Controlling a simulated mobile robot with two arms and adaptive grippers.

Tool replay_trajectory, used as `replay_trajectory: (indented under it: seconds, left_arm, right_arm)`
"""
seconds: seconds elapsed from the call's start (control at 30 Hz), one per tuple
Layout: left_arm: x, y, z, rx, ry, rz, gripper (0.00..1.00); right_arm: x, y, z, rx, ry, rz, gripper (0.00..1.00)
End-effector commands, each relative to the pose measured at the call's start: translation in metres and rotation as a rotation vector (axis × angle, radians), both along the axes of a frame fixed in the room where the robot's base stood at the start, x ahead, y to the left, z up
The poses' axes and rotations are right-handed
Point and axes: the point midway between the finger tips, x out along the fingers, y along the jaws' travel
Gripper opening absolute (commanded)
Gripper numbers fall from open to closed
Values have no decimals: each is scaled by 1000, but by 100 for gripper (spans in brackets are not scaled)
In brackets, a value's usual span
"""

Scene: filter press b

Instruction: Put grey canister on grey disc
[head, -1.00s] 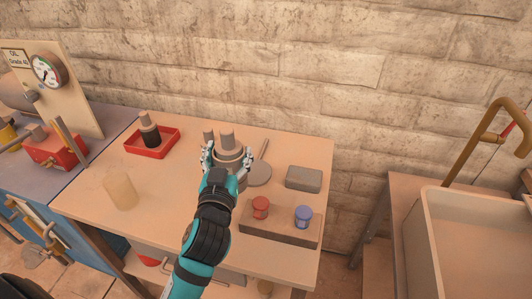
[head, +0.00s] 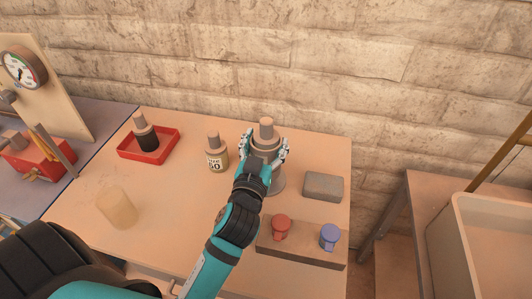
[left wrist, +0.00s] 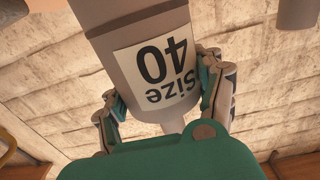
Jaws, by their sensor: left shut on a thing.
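The grey canister (head: 265,147) has a narrower neck on top. My left gripper (head: 266,157) is shut around its body, one finger on each side. In the left wrist view the canister (left wrist: 184,45) fills the space between the fingers (left wrist: 165,95), and its label reads "Size 40" upside down. The grey disc (head: 278,184) lies on the table, partly hidden by my gripper and wrist. The canister looks upright above the disc's far part; whether it touches the disc I cannot tell. My right gripper is not in view.
A smaller labelled canister (head: 216,154) stands just left. A red tray (head: 172,146) holds a dark-bodied bottle (head: 145,134). A grey block (head: 323,187) lies right; a board (head: 297,251) with red (head: 281,227) and blue (head: 329,237) pieces is in front. A translucent cup (head: 117,208) stands front left.

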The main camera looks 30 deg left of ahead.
Motion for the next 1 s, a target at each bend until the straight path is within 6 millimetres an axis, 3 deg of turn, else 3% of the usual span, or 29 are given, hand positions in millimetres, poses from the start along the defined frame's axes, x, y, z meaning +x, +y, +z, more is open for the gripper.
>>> replay_trajectory:
  seconds: [0.17,0.57,0.6,0.8,1.0]
  left_arm:
    - [0,0,-24,-1,0,0,9]
    - [0,0,-29,0,-2,0,9]
    - [0,0,-30,0,1,0,70]
    - [0,0,-30,0,1,0,93]
    - [0,0,-30,0,1,0,93]
  right_arm:
    - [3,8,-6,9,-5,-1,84]
    - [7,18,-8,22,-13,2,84]
    - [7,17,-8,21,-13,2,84]
    - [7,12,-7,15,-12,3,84]
    - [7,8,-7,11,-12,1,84]
